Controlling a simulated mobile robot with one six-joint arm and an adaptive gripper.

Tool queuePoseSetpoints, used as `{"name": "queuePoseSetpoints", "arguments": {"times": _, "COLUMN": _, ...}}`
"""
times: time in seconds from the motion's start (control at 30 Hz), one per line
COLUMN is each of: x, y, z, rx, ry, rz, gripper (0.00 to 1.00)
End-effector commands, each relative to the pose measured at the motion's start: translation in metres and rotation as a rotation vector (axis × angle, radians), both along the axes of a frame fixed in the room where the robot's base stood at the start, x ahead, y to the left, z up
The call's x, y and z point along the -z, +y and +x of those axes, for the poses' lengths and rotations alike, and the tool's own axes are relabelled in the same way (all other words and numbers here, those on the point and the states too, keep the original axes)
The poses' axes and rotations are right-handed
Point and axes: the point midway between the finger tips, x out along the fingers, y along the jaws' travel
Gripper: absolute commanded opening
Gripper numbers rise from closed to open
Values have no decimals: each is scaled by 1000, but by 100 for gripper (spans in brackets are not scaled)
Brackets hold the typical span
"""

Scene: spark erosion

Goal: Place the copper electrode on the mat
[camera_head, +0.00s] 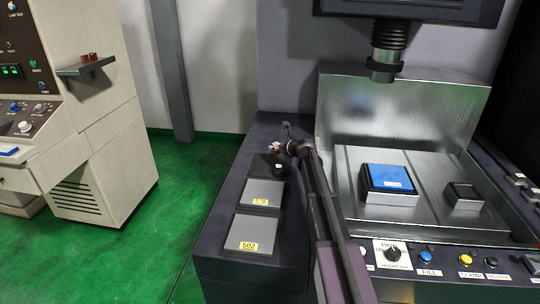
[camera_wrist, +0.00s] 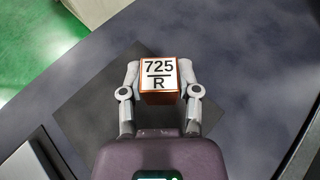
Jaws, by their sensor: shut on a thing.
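The copper electrode (camera_wrist: 159,80) is a small copper-edged block with a white top face marked "725 R". My gripper (camera_wrist: 159,75) is shut on it, one grey finger on each side. In the wrist view a dark square mat (camera_wrist: 80,112) lies below the gripper and electrode; I cannot tell how high the electrode is above it. In the head view my gripper (camera_head: 278,150) is at the far end of the dark bench, over the dark mat (camera_head: 260,167), and the electrode is too small to make out clearly.
Two grey plates with yellow labels, a nearer one (camera_head: 252,229) marked "502" and a farther one (camera_head: 261,188), lie on the bench. Right are a blue-topped block (camera_head: 388,178), a small dark block (camera_head: 465,192) and a button panel (camera_head: 440,262). Copper pieces (camera_head: 90,57) stand on a shelf left.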

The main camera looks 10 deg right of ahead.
Motion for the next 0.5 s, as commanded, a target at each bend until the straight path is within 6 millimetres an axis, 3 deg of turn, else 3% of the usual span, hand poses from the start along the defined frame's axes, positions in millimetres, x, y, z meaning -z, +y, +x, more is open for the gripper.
{"name": "queuePoseSetpoints", "arguments": {"times": 0.5, "x": 1, "y": 6, "z": 4, "rx": 1, "ry": 0, "rz": 0, "gripper": 0}}
